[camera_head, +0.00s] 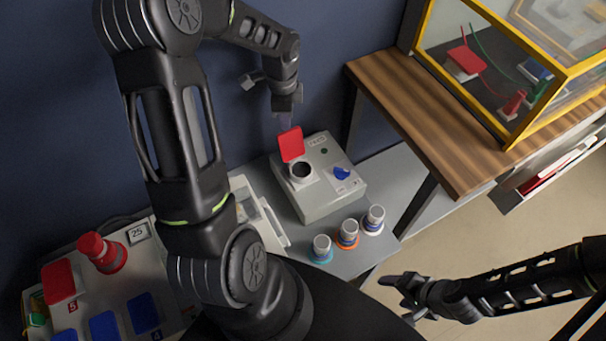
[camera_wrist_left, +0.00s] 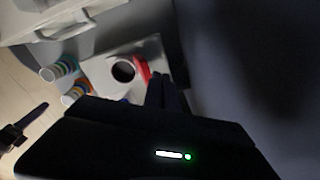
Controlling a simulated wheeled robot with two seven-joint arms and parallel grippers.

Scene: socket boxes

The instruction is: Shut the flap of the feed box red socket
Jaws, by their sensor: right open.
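The feed box (camera_head: 325,195) is a light grey box on a grey table against the dark blue wall. Its red flap (camera_head: 291,144) stands raised at the back edge of a dark round socket opening (camera_head: 301,170). My left gripper (camera_head: 288,104) points down just behind and above the flap, its fingers together and empty. In the left wrist view the fingers (camera_wrist_left: 164,92) are side by side, close to the red flap (camera_wrist_left: 143,70); contact cannot be told. The open socket (camera_wrist_left: 123,71) shows beside it. My right gripper (camera_head: 400,293) is open and empty, well away at lower right.
A blue flap or knob (camera_head: 341,173) is on the feed box. Three banded cylinders (camera_head: 348,233) stand at its front. A panel with red and blue covers (camera_head: 103,322) is at lower left. A wooden table (camera_head: 440,130) with a yellow-framed case (camera_head: 510,75) is at right.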

